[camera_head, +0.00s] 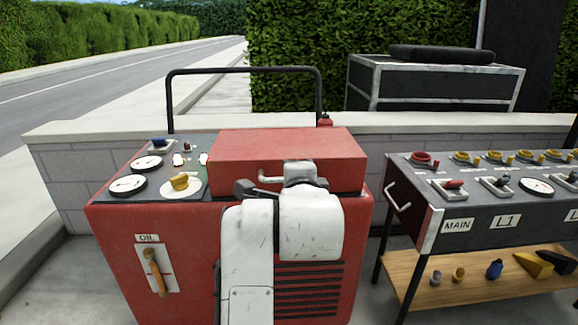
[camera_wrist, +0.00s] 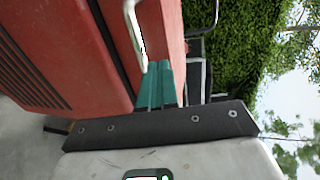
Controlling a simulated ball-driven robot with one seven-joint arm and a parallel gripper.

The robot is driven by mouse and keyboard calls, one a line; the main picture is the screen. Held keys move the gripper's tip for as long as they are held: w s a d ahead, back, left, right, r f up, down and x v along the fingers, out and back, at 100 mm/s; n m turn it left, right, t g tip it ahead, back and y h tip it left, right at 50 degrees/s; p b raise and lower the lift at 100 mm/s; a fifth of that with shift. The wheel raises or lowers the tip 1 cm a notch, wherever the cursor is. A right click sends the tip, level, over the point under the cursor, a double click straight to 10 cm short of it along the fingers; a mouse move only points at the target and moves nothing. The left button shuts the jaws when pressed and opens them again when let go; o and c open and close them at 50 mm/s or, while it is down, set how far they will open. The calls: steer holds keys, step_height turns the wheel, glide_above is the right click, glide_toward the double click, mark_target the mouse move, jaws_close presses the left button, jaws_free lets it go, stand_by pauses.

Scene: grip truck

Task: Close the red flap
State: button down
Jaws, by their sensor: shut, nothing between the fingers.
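The red flap (camera_head: 280,145) is a box-shaped lid on top of the red machine (camera_head: 125,250). It lies down over the right part of the machine's top, its upper face nearly level. I cannot tell if it is fully seated. A pale bar handle (camera_head: 268,179) is on its front face; it also shows at the top of the wrist view (camera_wrist: 133,28). My gripper (camera_wrist: 157,68) is shut and empty, its teal fingers close by the handle and pointing at the flap's front. I cannot tell if they touch. My arm hides the fingers in the head view.
A control table (camera_head: 480,205) with a wooden shelf (camera_head: 480,280) stands close on the right. A low wall (camera_head: 70,130) runs behind.

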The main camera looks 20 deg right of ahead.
steer(key=s+a, duration=0.3)
steer(key=s, duration=0.7)
steer(key=s+d+f+n+g+y, duration=0.1)
steer(key=s+d+f+n+g, duration=0.25)
steer(key=d+f+n, duration=0.55)
steer(key=s+d+f+n+g, duration=0.3)
steer(key=s+f+n, duration=0.15)
steer(key=f, duration=0.75)
steer(key=s+a+f+n+g+y+p, duration=0.15)
steer(key=s+f+n+g, duration=0.25)
steer(key=s+f, duration=0.55)
steer(key=s+a+f+n+g+y, duration=0.1)
steer(key=s+f+n+g+y, duration=0.2)
steer(key=s+f, duration=0.7)
step_height(320, 180, up, 35)
steer(key=s+h+p, duration=0.1)
steer(key=s+p, duration=0.1)
steer(key=p, duration=2.8)
steer(key=shift+s+n+p, duration=0.35)
steer(key=shift+f, duration=0.1)
